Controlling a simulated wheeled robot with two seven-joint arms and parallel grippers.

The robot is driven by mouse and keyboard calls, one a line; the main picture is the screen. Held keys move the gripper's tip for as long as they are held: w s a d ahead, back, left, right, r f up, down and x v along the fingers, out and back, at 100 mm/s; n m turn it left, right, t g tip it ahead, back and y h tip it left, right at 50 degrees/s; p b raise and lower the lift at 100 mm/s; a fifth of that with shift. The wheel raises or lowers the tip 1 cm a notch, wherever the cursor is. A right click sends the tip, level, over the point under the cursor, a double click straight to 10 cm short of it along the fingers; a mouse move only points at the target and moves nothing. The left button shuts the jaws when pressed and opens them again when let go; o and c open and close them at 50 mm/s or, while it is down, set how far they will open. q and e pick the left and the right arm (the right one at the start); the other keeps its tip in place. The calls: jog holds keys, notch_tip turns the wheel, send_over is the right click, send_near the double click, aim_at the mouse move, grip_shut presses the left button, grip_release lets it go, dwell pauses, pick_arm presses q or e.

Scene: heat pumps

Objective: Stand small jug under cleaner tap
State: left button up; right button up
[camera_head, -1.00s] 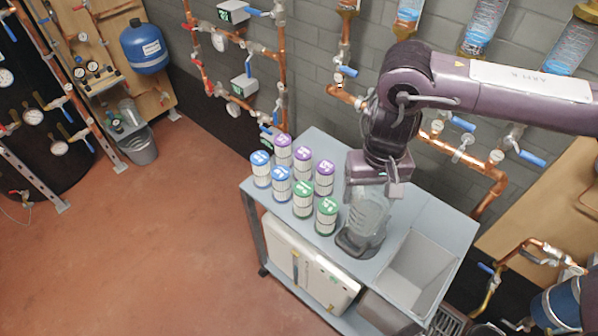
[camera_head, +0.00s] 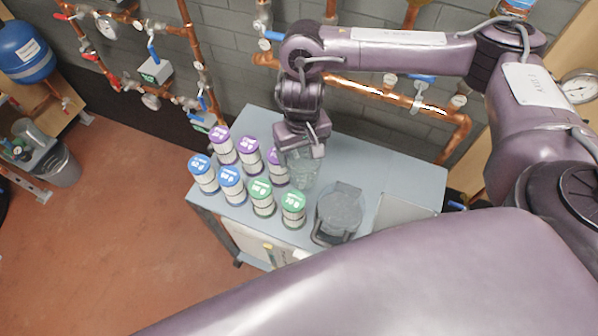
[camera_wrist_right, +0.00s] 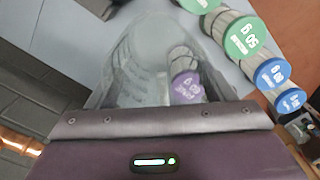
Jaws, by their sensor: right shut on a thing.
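My right gripper (camera_head: 302,150) is shut on a clear, see-through jug (camera_head: 302,172), probably the small jug, beside the filter cartridges on the grey cart. In the right wrist view the clear jug (camera_wrist_right: 138,72) sits between the fingers, and a purple-capped cartridge shows through or past it. Whether its base touches the cart top is hidden. A second, darker jug with a lid and handle (camera_head: 340,210) stands on the cart to the right. I cannot make out which fitting is the cleaner tap. My left gripper is not in view.
Several cartridges with purple, blue and green (camera_head: 293,200) caps crowd the left of the cart (camera_head: 405,172). A grey tub (camera_head: 400,212) sits at its right. Copper pipes (camera_head: 380,92) run along the wall behind. A grey bucket (camera_head: 60,165) stands far left.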

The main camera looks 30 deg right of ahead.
aim_at(300, 164)
notch_tip(300, 164, down, 5)
jog(key=shift+w+a+r+b, duration=0.15)
jog(key=shift+b, duration=0.5)
jog(key=shift+f, duration=0.2)
notch_tip(300, 164, down, 3)
jog(key=shift+f+b, duration=0.2)
jog(key=shift+b, duration=0.6)
jog(key=shift+f, duration=0.15)
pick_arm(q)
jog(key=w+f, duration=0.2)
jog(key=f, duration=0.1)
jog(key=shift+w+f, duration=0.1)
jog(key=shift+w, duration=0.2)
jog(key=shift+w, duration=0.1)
pick_arm(e)
jog(key=o, duration=1)
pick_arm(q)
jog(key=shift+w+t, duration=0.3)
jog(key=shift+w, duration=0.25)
pick_arm(e)
jog(key=shift+o, duration=0.2)
